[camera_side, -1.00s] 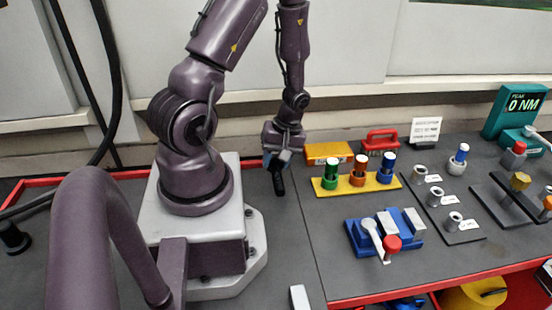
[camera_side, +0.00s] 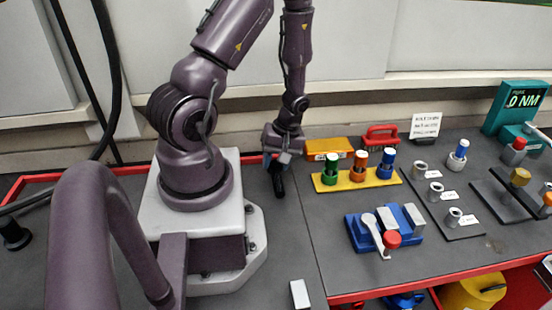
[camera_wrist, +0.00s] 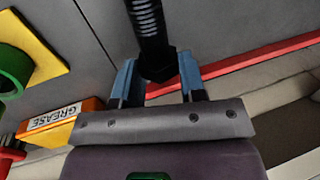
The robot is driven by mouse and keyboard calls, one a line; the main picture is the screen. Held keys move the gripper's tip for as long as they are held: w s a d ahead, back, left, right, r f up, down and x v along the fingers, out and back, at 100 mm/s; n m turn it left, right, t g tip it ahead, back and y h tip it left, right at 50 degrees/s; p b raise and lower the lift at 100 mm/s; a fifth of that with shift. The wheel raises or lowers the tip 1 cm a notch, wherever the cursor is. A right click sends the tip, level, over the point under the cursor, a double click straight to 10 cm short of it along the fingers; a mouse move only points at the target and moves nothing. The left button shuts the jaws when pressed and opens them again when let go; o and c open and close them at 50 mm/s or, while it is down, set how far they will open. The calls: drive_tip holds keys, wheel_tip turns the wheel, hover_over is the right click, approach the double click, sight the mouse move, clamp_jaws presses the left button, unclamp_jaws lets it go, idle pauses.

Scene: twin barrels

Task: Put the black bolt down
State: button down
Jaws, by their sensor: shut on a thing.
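The black bolt (camera_side: 280,184) hangs below my gripper (camera_side: 278,162) in the side view, close to the grey bench top left of the yellow rack. Whether its lower end touches the bench, I cannot tell. In the wrist view, the bolt (camera_wrist: 150,30) shows a threaded shank and a wider head. The head sits between the two blue fingers of my gripper (camera_wrist: 158,75), which are shut on it.
A yellow rack (camera_side: 345,186) with green, orange and blue pieces stands to the right, near an orange grease box (camera_side: 329,147). A blue fixture (camera_side: 352,232) with a red knob lies in front. Bare bench surrounds the bolt; a red edge strip runs behind.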

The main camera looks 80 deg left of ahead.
drive_tip(key=shift+f, duration=0.9)
drive_tip(key=c, duration=0.6)
unclamp_jaws()
drive_tip(key=v, duration=1.3)
drive_tip(key=d+r+m+t, duration=0.8)
drive_tip(key=d+r+m, duration=1)
drive_tip(key=r, duration=0.3)
drive_tip(key=shift+d+r+t, duration=0.15)
drive_tip(key=shift+d+t, duration=0.15)
drive_tip(key=shift+d, duration=0.35)
